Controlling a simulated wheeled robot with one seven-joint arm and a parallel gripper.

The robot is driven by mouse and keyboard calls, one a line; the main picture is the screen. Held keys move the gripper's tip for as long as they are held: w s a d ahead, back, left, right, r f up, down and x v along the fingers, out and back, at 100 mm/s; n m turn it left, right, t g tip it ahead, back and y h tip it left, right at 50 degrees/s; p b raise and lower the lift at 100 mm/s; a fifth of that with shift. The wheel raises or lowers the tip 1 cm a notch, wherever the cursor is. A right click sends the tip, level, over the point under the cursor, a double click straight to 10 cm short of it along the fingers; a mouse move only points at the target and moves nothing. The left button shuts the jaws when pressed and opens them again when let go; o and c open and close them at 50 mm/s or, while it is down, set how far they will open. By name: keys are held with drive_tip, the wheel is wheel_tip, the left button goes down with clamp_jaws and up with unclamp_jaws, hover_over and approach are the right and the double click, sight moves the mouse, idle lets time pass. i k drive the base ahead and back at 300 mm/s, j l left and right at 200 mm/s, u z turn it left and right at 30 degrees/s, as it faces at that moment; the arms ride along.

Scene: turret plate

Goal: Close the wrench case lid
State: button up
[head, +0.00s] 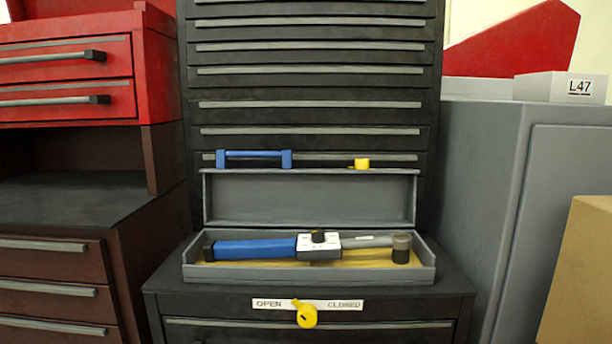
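The wrench case (310,272) is a grey box on top of a black drawer cabinet, in the middle of the head view. Its lid (310,197) stands upright along the back edge, so the case is open. A blue handle (254,155) and a yellow latch piece (359,163) sit on the lid's top edge. A wrench (318,241) with a blue grip, white middle part and dark head lies inside on a yellowish lining. My gripper is not in view.
A label strip (307,304) with a yellow knob (306,316) is on the cabinet front below the case. Black drawers (310,75) rise behind the lid. Red drawers (66,75) stand left, a grey cabinet (560,180) and a tan box (585,275) right. The space above the case looks clear.

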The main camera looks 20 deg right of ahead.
sight(286, 196)
drive_tip(key=i+j, duration=0.15)
drive_tip(key=j, duration=0.15)
drive_tip(key=i+j, duration=0.15)
drive_tip(key=j, duration=0.2)
drive_tip(key=i+j+z, duration=0.1)
drive_tip(key=j, duration=0.2)
drive_tip(key=i+j, duration=0.2)
drive_tip(key=i+j+z, duration=0.1)
drive_tip(key=j, duration=0.35)
drive_tip(key=i+j+z, duration=0.1)
drive_tip(key=z, duration=1.3)
drive_tip(key=k+l, duration=0.1)
drive_tip(key=l, duration=0.15)
drive_tip(key=j, duration=0.3)
